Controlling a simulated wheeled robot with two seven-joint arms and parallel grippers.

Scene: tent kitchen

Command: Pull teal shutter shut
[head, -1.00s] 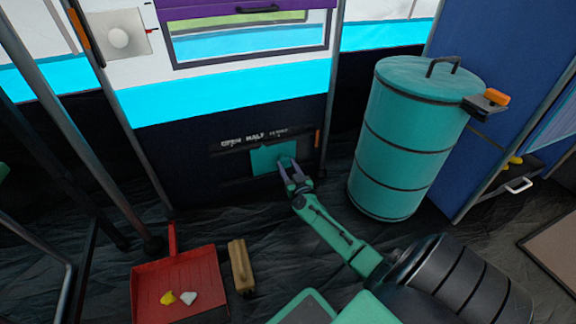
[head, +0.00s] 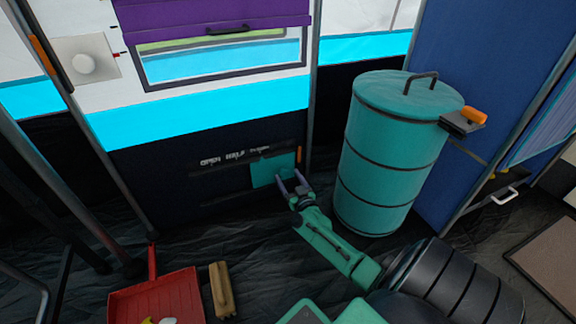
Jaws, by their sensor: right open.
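The teal shutter (head: 268,170) is a small square plate on the dark lower wall panel (head: 170,175). It sits at the right end of a slot, close to an orange mark at the panel's right edge. White lettering, partly legible as OPEN and HALF, runs above the slot. I cannot tell whether a finger touches the shutter. Nothing shows between the fingers. My left gripper is out of view.
A teal barrel (head: 385,155) with a lid handle stands just right of my right arm. A red dustpan (head: 160,298) and a wooden brush (head: 222,290) lie on the black floor at lower left. A purple shutter (head: 215,14) hangs above a window. A blue cabinet (head: 465,80) stands at right.

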